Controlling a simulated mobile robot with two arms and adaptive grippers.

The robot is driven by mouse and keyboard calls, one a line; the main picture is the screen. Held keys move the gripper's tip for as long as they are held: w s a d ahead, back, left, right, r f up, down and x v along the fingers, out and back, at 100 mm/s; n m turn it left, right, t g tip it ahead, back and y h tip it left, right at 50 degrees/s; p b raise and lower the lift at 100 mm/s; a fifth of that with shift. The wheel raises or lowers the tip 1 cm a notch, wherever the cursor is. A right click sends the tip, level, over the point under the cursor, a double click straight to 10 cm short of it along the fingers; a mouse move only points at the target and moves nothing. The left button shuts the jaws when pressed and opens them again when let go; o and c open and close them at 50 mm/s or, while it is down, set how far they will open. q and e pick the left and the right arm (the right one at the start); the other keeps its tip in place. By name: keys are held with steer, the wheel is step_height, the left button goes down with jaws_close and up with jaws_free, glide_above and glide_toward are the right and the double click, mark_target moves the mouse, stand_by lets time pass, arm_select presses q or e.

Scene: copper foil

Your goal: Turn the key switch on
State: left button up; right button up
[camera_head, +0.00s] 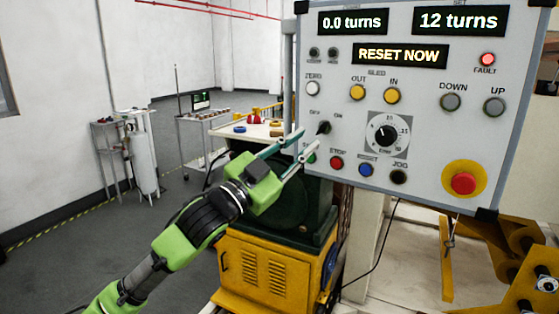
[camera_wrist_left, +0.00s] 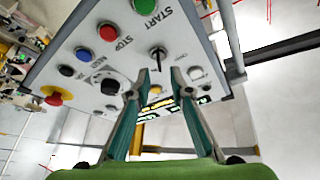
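The key switch (camera_head: 324,128) is a small dark knob at the lower left of the grey control panel (camera_head: 440,135), with OFF and ON labels above it. I cannot tell for sure which label it points to. My left gripper (camera_head: 309,139) is open and empty, its two fingertips apart just left of and below the switch in the head view. In the left wrist view the key switch (camera_wrist_left: 158,54) shows between and just beyond the fingertips (camera_wrist_left: 161,74); contact is not clear. A finger partly hides the green START button (camera_head: 309,157). My right gripper is not in view.
Close by are a red STOP button (camera_head: 337,163), a blue button (camera_head: 366,169) and a dial (camera_head: 387,134). Displays read 0.0 turns, 12 turns and RESET NOW. The FAULT lamp (camera_head: 487,59) is red. A green and yellow machine (camera_head: 270,260) stands below my left gripper.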

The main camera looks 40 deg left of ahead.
arm_select(q)
steer(key=v, duration=0.6)
steer(key=shift+s, duration=0.35)
steer(key=shift+f, duration=0.1)
